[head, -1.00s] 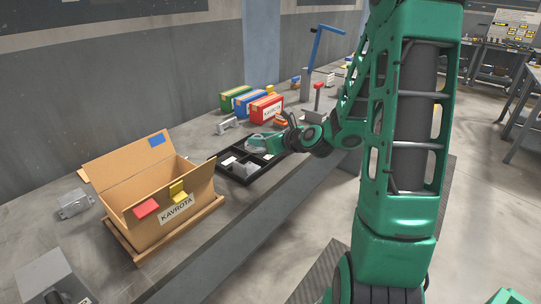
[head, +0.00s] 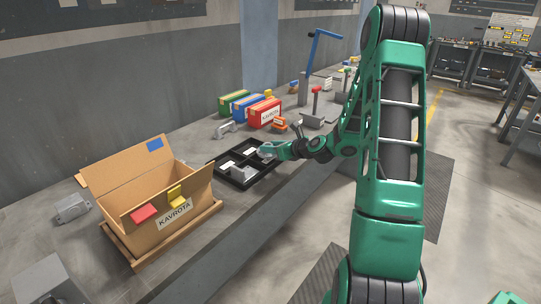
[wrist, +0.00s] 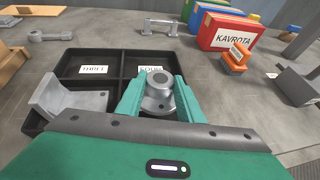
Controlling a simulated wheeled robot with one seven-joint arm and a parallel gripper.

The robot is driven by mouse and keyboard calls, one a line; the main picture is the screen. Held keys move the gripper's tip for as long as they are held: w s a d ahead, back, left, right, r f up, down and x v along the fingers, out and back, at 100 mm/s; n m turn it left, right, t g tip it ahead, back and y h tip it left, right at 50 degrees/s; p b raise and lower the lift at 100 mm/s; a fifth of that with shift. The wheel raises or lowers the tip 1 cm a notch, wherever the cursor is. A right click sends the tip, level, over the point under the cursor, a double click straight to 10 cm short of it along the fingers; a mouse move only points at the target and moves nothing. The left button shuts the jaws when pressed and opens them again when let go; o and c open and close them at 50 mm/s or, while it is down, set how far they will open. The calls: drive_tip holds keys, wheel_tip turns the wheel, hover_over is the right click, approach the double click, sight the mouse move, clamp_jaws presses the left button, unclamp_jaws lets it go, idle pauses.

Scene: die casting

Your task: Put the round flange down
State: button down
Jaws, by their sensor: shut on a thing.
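The round flange (wrist: 158,88) is a grey metal part with a round, holed top. In the wrist view my gripper (wrist: 156,97) is shut on it, with one green finger on each side. The flange is upright, at the right part of the black divided tray (wrist: 115,60). Whether its underside touches the tray floor is hidden. In the head view my gripper (head: 268,151) is low at the right side of the tray (head: 232,180); the flange is hard to make out there. A grey angled bracket (wrist: 68,103) lies in the near left compartment.
An open cardboard box (head: 150,228) stands left of the tray. Red, blue and green boxes (head: 265,112) stand behind, with an orange part (wrist: 235,62) nearby. A grey link part (wrist: 160,26) lies behind the tray. The bench is clear around the tray's front.

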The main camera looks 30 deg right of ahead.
sight(272, 155)
drive_tip(key=shift+s+f, duration=0.2)
drive_tip(key=shift+f, duration=1.45)
drive_tip(key=c, duration=1.2)
unclamp_jaws()
drive_tip(key=shift+a+f, duration=0.1)
drive_tip(key=shift+f, duration=0.05)
drive_tip(key=shift+s, duration=0.1)
drive_tip(key=v, duration=1.2)
drive_tip(key=s+a+n+g, duration=0.75)
drive_tip(key=s+n, duration=0.25)
drive_tip(key=n, duration=0.6)
drive_tip(key=s+r+n+g, duration=0.2)
drive_tip(key=s+r+n, duration=0.1)
drive_tip(key=s, duration=0.5)
drive_tip(key=s+a+r+n+g+h, duration=0.1)
drive_tip(key=s+r+n, duration=0.1)
drive_tip(key=s+n, duration=0.3)
drive_tip(key=s+r+n+g, duration=0.2)
drive_tip(key=s+r+n, duration=0.1)
drive_tip(key=s, duration=0.8)
drive_tip(key=shift+a+r+n+g+h, duration=0.3)
drive_tip(key=shift+r+n+g+h, duration=0.05)
drive_tip(key=shift+r+n+h, duration=0.05)
